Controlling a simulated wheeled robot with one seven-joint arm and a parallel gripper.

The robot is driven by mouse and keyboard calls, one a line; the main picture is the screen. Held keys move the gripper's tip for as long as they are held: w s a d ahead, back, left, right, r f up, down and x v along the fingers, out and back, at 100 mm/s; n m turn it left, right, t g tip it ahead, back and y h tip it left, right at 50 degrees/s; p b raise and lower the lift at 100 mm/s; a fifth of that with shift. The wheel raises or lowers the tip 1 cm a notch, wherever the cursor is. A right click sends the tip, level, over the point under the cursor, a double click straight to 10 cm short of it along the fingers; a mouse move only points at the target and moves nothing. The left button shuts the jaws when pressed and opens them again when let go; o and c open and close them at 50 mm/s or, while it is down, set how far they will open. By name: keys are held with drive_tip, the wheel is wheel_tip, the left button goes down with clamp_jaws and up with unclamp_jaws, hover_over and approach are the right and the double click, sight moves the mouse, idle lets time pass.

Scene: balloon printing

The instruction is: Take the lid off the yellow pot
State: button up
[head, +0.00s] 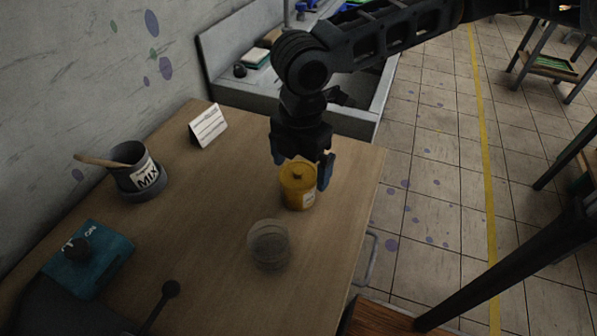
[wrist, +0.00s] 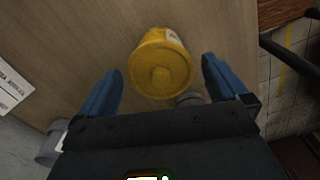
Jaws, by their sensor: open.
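The yellow pot (head: 298,195) stands upright on the wooden table near its right edge, with a white label on its side. In the wrist view the lid (wrist: 160,74) faces the camera, between and beyond the fingers. My gripper (head: 302,170) is above the pot with its blue fingers apart, one at each side of the lid as seen from the head. In the wrist view my gripper (wrist: 160,85) is open and empty, and I see gaps between the fingers and the lid.
A clear round container (head: 268,245) stands in front of the pot. A dark MIX pot (head: 148,182) with a wooden stick, a white card (head: 208,125) and a teal box (head: 88,260) are on the left. A grey sink (head: 350,118) lies behind. The table's middle is clear.

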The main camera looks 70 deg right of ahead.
drive_tip(key=c, duration=0.8)
drive_tip(key=shift+r, duration=0.1)
